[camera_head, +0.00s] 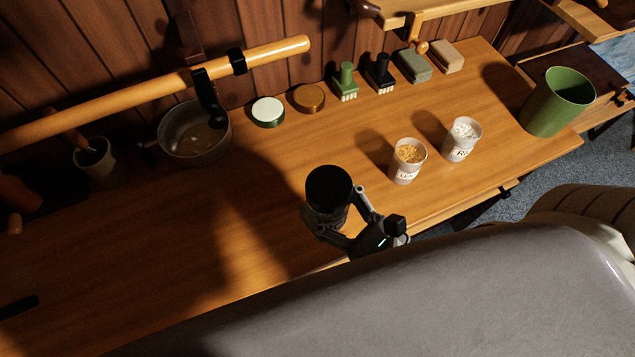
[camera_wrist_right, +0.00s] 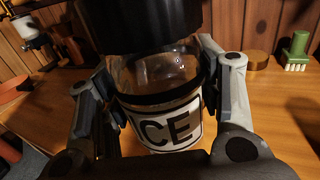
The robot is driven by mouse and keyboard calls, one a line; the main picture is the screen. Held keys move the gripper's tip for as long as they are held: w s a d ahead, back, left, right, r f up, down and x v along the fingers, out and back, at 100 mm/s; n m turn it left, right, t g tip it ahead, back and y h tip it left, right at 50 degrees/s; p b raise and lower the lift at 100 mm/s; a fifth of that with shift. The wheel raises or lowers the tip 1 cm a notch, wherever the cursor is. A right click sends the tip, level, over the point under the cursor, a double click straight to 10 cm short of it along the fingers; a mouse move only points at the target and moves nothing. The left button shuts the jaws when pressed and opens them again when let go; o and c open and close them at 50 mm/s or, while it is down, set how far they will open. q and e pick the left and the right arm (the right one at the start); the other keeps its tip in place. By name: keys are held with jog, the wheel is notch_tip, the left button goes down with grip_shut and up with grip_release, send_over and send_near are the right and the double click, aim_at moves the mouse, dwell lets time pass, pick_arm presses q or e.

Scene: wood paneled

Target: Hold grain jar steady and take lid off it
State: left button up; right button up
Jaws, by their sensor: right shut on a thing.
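The grain jar (camera_wrist_right: 158,80) is clear glass with a white label that reads "CE" in the right wrist view. A wide black lid (camera_head: 329,184) sits on top of it and hides most of the jar in the head view. The lid also fills the top of the right wrist view (camera_wrist_right: 150,22). My right gripper (camera_head: 338,212) is shut around the jar's body below the lid, with one finger on each side. The jar looks upright over the front part of the wooden counter. My left gripper is not in view.
Two labelled cups (camera_head: 408,161) (camera_head: 461,140) with grain stand to the right on the counter (camera_head: 200,260). A green bin (camera_head: 558,102) is at the right end. Round lids, brushes, blocks and a pan (camera_head: 195,130) line the back.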

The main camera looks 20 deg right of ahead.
aim_at(338, 218)
jog(key=shift+s+r, duration=0.4)
jog(key=shift+s, duration=0.45)
jog(key=shift+s+r, duration=0.4)
jog(key=shift+s, duration=0.4)
jog(key=o, duration=0.6)
jog(key=c, duration=0.9)
jog(key=shift+d, duration=0.1)
jog(key=w+d+f+m+h+b, duration=0.1)
jog(key=w+d+m+h+b, duration=0.1)
jog(key=w, duration=0.3)
jog(key=w+d+f+m+t+h+b, duration=0.1)
jog(key=w+d+f+m+h+b, duration=0.1)
jog(key=w+d+h, duration=0.3)
jog(key=shift+w+f+m+t+b, duration=0.3)
jog(key=shift+w+m+b, duration=0.1)
jog(key=shift+w+b, duration=0.4)
jog(key=shift+s, duration=0.1)
